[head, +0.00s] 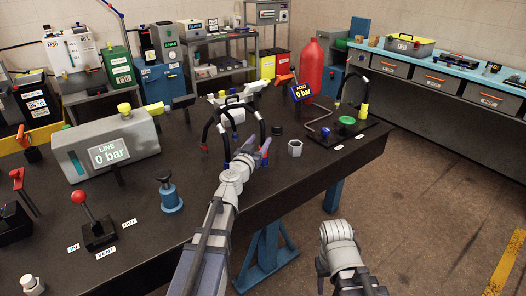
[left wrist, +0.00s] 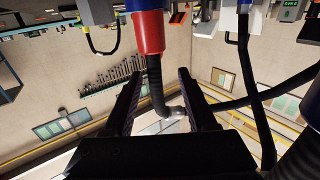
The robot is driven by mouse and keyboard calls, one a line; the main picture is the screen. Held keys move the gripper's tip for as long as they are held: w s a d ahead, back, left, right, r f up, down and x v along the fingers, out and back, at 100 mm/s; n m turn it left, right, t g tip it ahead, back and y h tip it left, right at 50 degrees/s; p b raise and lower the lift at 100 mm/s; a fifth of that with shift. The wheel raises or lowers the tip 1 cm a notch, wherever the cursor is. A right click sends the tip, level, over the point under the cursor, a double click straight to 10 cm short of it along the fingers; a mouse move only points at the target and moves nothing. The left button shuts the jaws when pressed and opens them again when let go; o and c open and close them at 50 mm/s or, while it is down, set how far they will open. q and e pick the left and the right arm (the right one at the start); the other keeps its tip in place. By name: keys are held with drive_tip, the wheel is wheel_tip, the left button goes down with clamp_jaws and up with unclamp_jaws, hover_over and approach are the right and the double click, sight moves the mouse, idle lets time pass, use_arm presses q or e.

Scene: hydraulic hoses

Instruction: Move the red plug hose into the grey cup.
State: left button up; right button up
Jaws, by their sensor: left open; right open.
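The red plug (left wrist: 149,36), with a blue part above it, shows close up at the top of the left wrist view. Its black hose (left wrist: 156,85) runs down from it between the two fingers of my left gripper (left wrist: 158,82). The fingers are open, with a gap on each side of the hose. In the head view, my left gripper (head: 251,153) is at the arched black hoses near the table's front edge, and it partly hides them. The grey cup (head: 295,148) stands on the table to its right, apart from it. Only part of my right arm shows, and its fingers cannot be seen.
A red cylinder (head: 311,68) is behind the cup. A dark plate with a green knob (head: 346,122) lies to the right. Bare table surrounds the cup.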

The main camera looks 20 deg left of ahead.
use_arm(q)
drive_tip(key=w, duration=0.3)
drive_tip(key=w+d, duration=0.1)
drive_tip(key=w, duration=0.1)
drive_tip(key=shift+f, duration=0.1)
clamp_jaws()
idle(0.3)
idle(0.4)
